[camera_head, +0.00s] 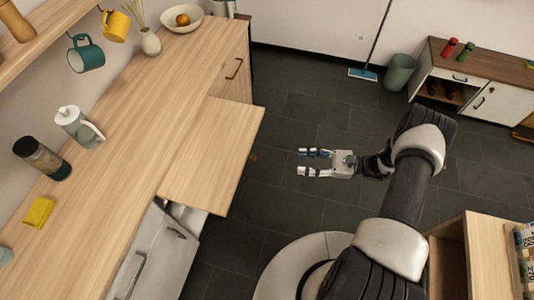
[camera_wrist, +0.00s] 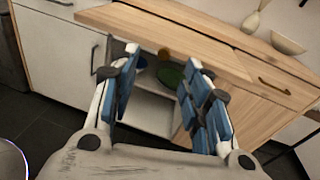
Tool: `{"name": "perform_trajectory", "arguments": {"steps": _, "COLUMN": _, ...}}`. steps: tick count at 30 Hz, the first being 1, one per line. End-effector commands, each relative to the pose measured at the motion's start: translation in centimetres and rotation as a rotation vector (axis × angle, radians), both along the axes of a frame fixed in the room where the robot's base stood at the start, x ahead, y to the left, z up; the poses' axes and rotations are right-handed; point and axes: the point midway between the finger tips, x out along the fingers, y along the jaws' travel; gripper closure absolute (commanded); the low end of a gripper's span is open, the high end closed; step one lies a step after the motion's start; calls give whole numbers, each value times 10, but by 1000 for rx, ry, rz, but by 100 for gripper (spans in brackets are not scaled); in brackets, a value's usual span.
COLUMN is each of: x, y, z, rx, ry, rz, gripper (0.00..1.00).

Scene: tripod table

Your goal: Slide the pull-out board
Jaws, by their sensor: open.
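The pull-out board (camera_head: 217,150) is a light wooden panel that juts out from the counter over the floor. In the wrist view the board (camera_wrist: 190,40) crosses the upper part of the picture. A small brass-coloured knob (camera_head: 253,157) shows at its outer edge, and also in the wrist view (camera_wrist: 164,53) between my fingers. My gripper (camera_head: 302,163) is open and empty, to the right of the board and apart from it, with its fingers pointing toward the board's edge. In the wrist view the gripper (camera_wrist: 163,62) has its fingers spread.
Below the board an open cabinet (camera_wrist: 150,112) holds a green dish (camera_wrist: 170,75). A white cabinet front (camera_head: 165,258) stands near it. On the counter (camera_head: 120,185) are a pitcher (camera_head: 78,127), a jar (camera_head: 42,158) and a yellow sponge (camera_head: 38,212). The dark floor between board and gripper is clear.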

Motion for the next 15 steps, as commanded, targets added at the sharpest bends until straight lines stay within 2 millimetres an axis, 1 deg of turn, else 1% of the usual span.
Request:
{"name": "perform_trajectory", "arguments": {"steps": 1, "x": -5, "y": 0, "z": -17, "rx": 37, "ry": 22, "rz": -39, "gripper": 57}}
{"name": "perform_trajectory", "arguments": {"steps": 3, "x": -9, "y": 0, "z": -31, "rx": 76, "ry": 40, "rz": -82, "gripper": 57}}
{"name": "perform_trajectory", "arguments": {"steps": 6, "x": -13, "y": 0, "z": -44, "rx": 108, "ry": 55, "rz": -121, "gripper": 57}}
{"name": "perform_trajectory", "arguments": {"steps": 11, "x": -12, "y": 6, "z": -49, "rx": 123, "ry": 60, "rz": -137, "gripper": 57}}
{"name": "perform_trajectory", "arguments": {"steps": 14, "x": -8, "y": 19, "z": -49, "rx": 121, "ry": 60, "rz": -133, "gripper": 57}}
{"name": "perform_trajectory", "arguments": {"steps": 15, "x": -6, "y": 26, "z": -49, "rx": 121, "ry": 61, "rz": -132, "gripper": 57}}
